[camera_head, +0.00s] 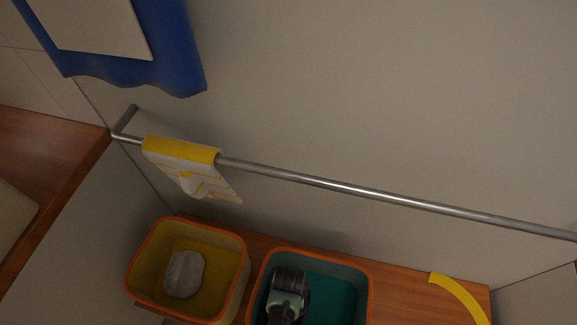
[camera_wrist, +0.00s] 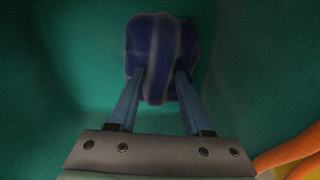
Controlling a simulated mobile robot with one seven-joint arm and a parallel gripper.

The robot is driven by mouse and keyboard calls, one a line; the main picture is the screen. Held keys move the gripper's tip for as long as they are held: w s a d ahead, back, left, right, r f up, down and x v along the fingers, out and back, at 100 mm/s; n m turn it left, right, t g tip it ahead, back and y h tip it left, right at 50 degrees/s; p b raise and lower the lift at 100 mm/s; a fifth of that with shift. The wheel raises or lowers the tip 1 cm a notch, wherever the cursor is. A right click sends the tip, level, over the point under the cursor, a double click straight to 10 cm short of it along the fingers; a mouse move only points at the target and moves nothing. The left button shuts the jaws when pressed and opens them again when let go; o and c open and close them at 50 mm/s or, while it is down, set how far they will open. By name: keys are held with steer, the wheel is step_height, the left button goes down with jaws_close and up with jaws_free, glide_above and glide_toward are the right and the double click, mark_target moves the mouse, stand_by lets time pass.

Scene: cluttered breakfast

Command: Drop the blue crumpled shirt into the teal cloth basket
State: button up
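The teal basket (camera_head: 337,292) with an orange rim stands at the bottom centre of the head view. My gripper (camera_head: 284,310) reaches down into its left half. In the wrist view the teal basket wall (camera_wrist: 70,60) surrounds the gripper. The dark blue crumpled shirt (camera_wrist: 158,48) is inside the basket at the fingertips of my gripper (camera_wrist: 159,78). The two fingers are apart, with a fold of cloth between them. I cannot tell whether they press on it. The shirt is hidden in the head view.
A yellow basket (camera_head: 229,283) with a grey-white cloth (camera_head: 184,274) stands left of the teal one on a wooden shelf (camera_head: 395,292). A yellow curved item (camera_head: 462,297) lies at right. A metal rail (camera_head: 360,190) with a yellow-white towel (camera_head: 190,167) runs above.

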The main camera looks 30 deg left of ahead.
steer(key=shift+o, duration=1.4)
step_height(320, 180, up, 13)
steer(key=p, duration=0.4)
